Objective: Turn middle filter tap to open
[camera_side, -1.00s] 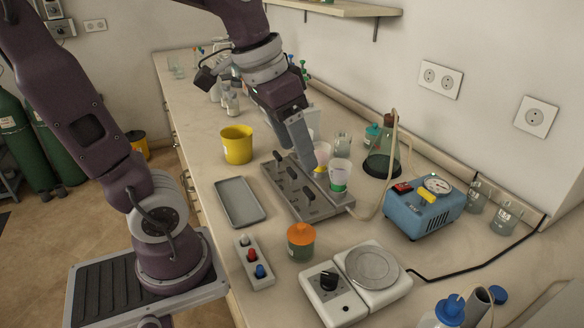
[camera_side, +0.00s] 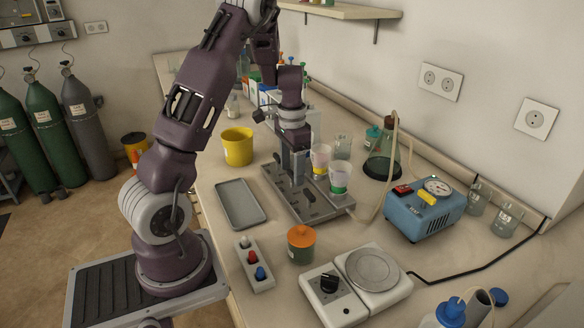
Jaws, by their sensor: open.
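The grey filter manifold (camera_side: 328,207) lies on the bench with a row of dark taps along its top. The front tap (camera_side: 308,194) and the far tap (camera_side: 277,157) show. My gripper (camera_side: 297,180) points straight down over the middle of the row, with its fingers at tap height. It is open, and the middle tap is hidden behind or between the fingers, so I cannot tell its angle or whether the fingers touch it. Two filter cups, one with a yellow base (camera_side: 320,160) and one with a green base (camera_side: 339,178), stand on the manifold's right side.
A grey tray (camera_side: 240,203) and a yellow beaker (camera_side: 237,147) are left of the manifold. An orange-lidded jar (camera_side: 301,244) stands in front. A blue pump (camera_side: 424,210) and a flask (camera_side: 383,160) with a hose are to the right.

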